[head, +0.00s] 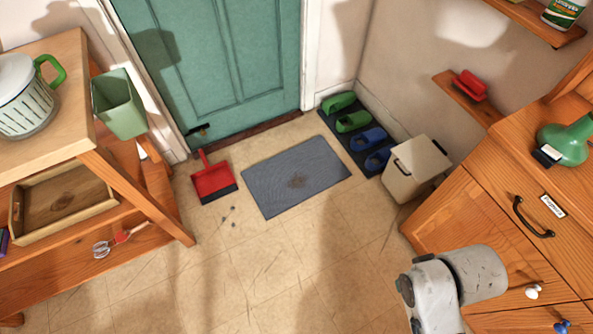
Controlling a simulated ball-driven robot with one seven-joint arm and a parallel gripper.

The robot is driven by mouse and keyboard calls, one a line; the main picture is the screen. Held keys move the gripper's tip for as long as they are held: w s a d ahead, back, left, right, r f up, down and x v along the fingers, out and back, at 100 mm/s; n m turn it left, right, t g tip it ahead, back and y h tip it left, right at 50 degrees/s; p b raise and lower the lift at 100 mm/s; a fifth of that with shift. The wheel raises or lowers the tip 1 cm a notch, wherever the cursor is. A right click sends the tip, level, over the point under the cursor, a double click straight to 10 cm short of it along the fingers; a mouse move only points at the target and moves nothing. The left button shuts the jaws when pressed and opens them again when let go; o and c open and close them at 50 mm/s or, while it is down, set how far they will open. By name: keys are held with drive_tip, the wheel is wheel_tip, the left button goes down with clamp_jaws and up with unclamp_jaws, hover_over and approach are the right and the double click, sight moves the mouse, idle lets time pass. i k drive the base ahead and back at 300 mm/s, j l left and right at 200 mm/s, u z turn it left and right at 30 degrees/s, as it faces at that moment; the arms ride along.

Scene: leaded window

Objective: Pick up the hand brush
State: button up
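A small red object that looks like the hand brush (470,86) lies on a narrow wooden wall shelf (468,103) at the upper right, above the pale bin. It is small in the view, and its bristles cannot be made out clearly. A red dustpan (212,182) with a dark front edge lies on the floor left of the grey mat, its handle towards the door. Grey links of my arm show at the bottom right, in front of the wooden cabinet. My gripper's fingers are not in view.
A pale lidded bin (414,168) and a wooden cabinet (478,212) stand below the wall shelf. A shoe tray with green and blue clogs (352,121) lies beside the grey mat (262,197). Dark crumbs (228,211) dot the floor. The central floor is free.

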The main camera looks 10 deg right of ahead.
sight(471, 85)
drive_tip(key=i+z, duration=0.1)
drive_tip(key=i, duration=0.4)
drive_tip(key=i+j, duration=0.15)
drive_tip(key=i, duration=0.4)
drive_tip(key=i+z, duration=0.15)
drive_tip(key=i, duration=0.35)
drive_tip(key=i+j, duration=0.2)
drive_tip(key=i, duration=0.3)
drive_tip(key=i+z, duration=0.1)
drive_tip(key=z, duration=1)
drive_tip(key=i, duration=0.5)
